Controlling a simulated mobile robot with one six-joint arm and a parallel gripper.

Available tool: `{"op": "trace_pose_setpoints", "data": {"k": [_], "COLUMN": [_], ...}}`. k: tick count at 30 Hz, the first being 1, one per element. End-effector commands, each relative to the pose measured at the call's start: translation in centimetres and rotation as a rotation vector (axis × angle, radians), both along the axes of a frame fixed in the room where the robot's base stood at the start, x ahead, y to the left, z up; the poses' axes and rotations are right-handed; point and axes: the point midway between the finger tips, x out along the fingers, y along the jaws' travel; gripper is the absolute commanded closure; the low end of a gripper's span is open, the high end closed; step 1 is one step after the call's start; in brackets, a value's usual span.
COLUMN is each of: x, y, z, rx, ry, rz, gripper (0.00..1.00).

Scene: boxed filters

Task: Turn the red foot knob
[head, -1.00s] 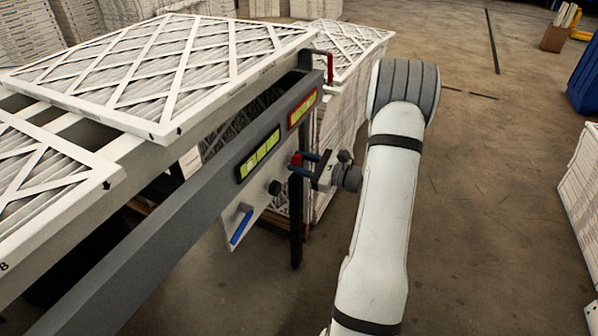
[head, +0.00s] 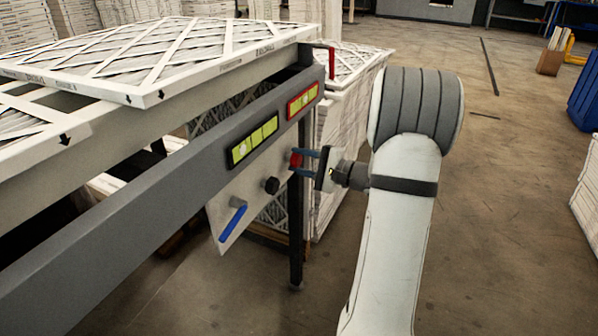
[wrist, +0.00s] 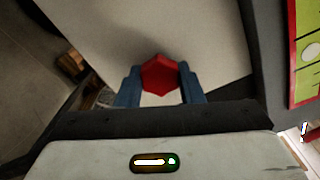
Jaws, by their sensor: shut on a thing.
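The red foot knob (head: 296,160) sits near the far end of the light panel under the grey rail, close to the dark table leg. In the wrist view the red knob (wrist: 160,75) is a faceted red shape between two blue fingers. My gripper (head: 303,162) reaches in from the right with its blue fingers on either side of the knob. It also shows in the wrist view (wrist: 160,88), shut on the knob. The fingers hide part of the knob's sides.
A black knob (head: 272,185) and a blue lever (head: 233,221) are on the same panel (head: 222,238). Two level vials, one black-framed (head: 254,141) and one red-framed (head: 303,101), sit on the grey rail (head: 150,215). A red handle (head: 331,64) stands at the rail's end. Open floor lies right.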

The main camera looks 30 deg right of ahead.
Motion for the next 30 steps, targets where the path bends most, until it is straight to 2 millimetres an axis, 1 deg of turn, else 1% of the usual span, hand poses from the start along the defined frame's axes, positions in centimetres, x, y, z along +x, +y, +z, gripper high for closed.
{"op": "trace_pose_setpoints", "data": {"k": [1, 9, 21, 22, 27, 30], "x": [-0.16, -0.18, -0.19, -0.19, -0.13, -0.09], "y": [0.17, 0.20, 0.23, 0.23, 0.18, 0.15], "z": [-0.52, -0.36, -0.33, -0.33, -0.24, -0.19], "rx": [-0.013, -0.055, -0.058, -0.059, -0.059, -0.058], "ry": [-0.006, -0.037, -0.040, -0.039, -0.040, -0.042], "rz": [0.006, 0.006, 0.007, 0.008, 0.005, 0.004], "gripper": [0.89, 0.89, 0.89, 0.64, 0.51, 0.44]}}
